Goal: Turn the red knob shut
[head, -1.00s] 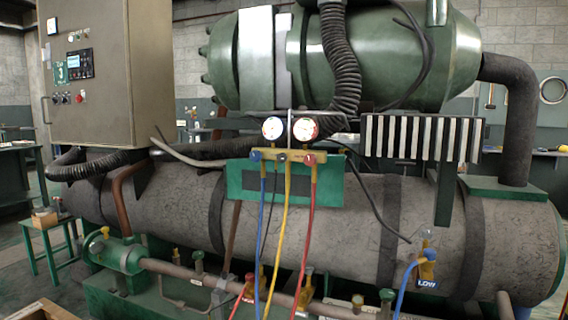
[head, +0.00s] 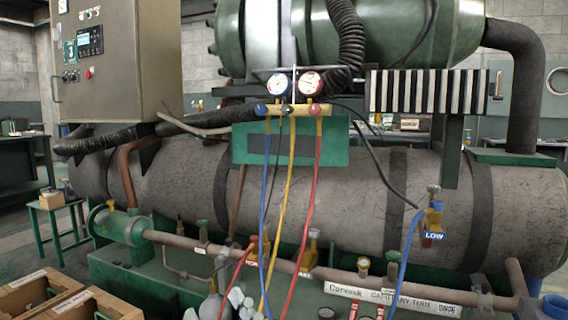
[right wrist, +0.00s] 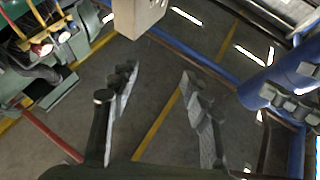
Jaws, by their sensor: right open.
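How far the red knob is turned cannot be told. My left gripper is not in view.
A horizontal grey tank (head: 340,215) lies behind the hoses. A yellow valve (head: 433,218) with a LOW tag carries a blue hose on the right. Wooden crates (head: 95,305) stand at lower left. A brown control cabinet (head: 120,75) is at upper left.

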